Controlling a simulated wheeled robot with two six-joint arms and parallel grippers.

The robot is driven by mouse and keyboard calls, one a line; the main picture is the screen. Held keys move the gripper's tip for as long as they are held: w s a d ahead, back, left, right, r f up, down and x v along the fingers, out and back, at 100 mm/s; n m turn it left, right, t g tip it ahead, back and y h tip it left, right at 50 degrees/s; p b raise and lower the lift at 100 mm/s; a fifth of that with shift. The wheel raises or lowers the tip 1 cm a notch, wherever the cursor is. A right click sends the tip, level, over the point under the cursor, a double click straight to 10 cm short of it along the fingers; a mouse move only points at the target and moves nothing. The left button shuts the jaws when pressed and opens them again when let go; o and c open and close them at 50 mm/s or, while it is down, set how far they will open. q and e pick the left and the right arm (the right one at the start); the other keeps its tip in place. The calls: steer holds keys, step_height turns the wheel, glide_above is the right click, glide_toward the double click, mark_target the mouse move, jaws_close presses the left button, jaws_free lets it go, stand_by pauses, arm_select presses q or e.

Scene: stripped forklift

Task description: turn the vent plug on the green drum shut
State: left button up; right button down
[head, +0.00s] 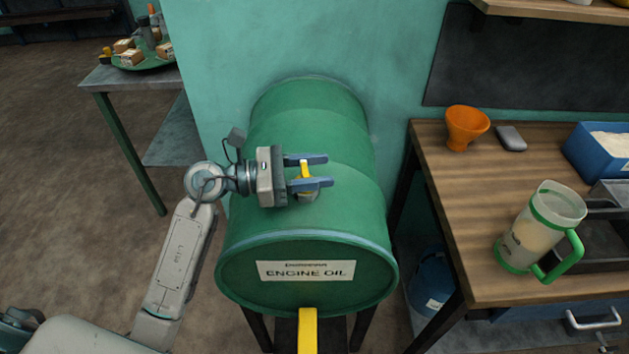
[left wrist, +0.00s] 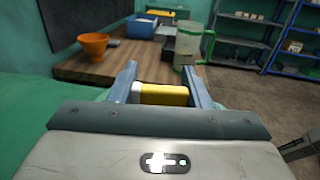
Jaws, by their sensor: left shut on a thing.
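The green drum (head: 310,130) lies on its side on a dark stand, with an "ENGINE OIL" label on its front end. The vent plug (head: 305,168) is on top of the drum, with a yellow handle and a grey base partly hidden by a finger. My left gripper (head: 320,171) reaches in from the left, its blue fingers shut on the yellow handle. In the left wrist view the yellow handle (left wrist: 165,95) sits between the two fingers. My right gripper is not in view.
A yellow bar (head: 307,330) stands out below the drum's front end. Right of the drum is a wooden bench (head: 450,190) with an orange funnel (head: 466,127), a clear jug with green handle (head: 540,228) and a blue bin (head: 598,150). A grey table (head: 130,78) stands at left.

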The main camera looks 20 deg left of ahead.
arm_select(q)
steer(key=shift+f+m+g+h+b, duration=0.25)
steer(key=shift+m+g+b, duration=0.25)
steer(key=shift+g+b, duration=0.25)
steer(key=shift+s+r+m+g+h+b, duration=0.15)
steer(key=shift+r+m+g+h+b, duration=0.2)
steer(key=shift+g, duration=0.3)
steer(key=shift+f, duration=0.15)
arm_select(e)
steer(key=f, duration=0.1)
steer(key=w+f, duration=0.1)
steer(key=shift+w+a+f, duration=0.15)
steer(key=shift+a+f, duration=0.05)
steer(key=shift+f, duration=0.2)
arm_select(q)
steer(key=o, duration=1)
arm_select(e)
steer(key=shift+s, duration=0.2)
